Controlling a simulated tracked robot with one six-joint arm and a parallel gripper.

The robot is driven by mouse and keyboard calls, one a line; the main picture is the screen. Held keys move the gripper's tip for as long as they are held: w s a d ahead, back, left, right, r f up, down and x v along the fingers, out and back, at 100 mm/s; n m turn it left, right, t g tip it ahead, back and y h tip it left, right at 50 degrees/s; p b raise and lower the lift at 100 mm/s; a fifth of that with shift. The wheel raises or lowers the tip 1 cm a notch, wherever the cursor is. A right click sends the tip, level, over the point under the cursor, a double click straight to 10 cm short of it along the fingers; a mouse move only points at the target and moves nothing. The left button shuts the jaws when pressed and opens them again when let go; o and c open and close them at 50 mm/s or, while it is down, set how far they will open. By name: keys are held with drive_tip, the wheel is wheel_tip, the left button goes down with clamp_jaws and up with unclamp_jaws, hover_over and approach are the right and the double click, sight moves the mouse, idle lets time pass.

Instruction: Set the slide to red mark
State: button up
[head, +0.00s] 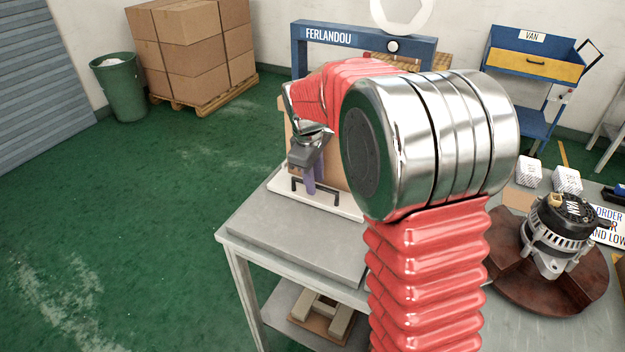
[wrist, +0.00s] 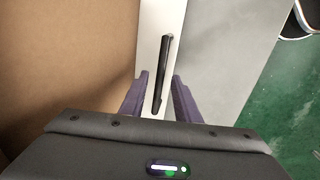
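A white slide board (head: 345,207) lies on the grey table under a brown cardboard box. It also shows as a white strip in the wrist view (wrist: 150,40). A black bar handle (wrist: 167,45) is fixed along its front edge and shows in the head view too (head: 331,194). My gripper (wrist: 160,77) has its purple fingers apart, one on each side of the handle, with a gap on both sides. I cannot tell how deep the fingers reach. In the head view my gripper (head: 314,186) points down at the handle. No red mark is visible; my arm hides part of the area.
The cardboard box (wrist: 65,60) stands close beside my gripper. A grey plate (head: 300,240) on the table in front of the slide is clear. An alternator (head: 560,225) sits on a brown round stand (head: 590,290) at right. A blue frame (head: 300,45) stands behind.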

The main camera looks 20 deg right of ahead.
wheel_tip(320, 180, up, 13)
drive_tip(key=s+a, duration=0.2)
drive_tip(key=shift+r, duration=0.2)
idle(0.5)
drive_tip(key=shift+w, duration=0.1)
idle(0.3)
drive_tip(key=s+a+f+m+t, duration=0.1)
drive_tip(key=s+m, duration=0.2)
drive_tip(key=s, duration=0.6)
drive_tip(key=s+a+f+m+t+y, duration=0.1)
drive_tip(key=s+f+m, duration=0.1)
drive_tip(key=s, duration=0.7)
drive_tip(key=s+a+f+m+t, duration=0.2)
drive_tip(key=s+m, duration=0.2)
drive_tip(key=s, duration=0.6)
drive_tip(key=shift+y, duration=0.3)
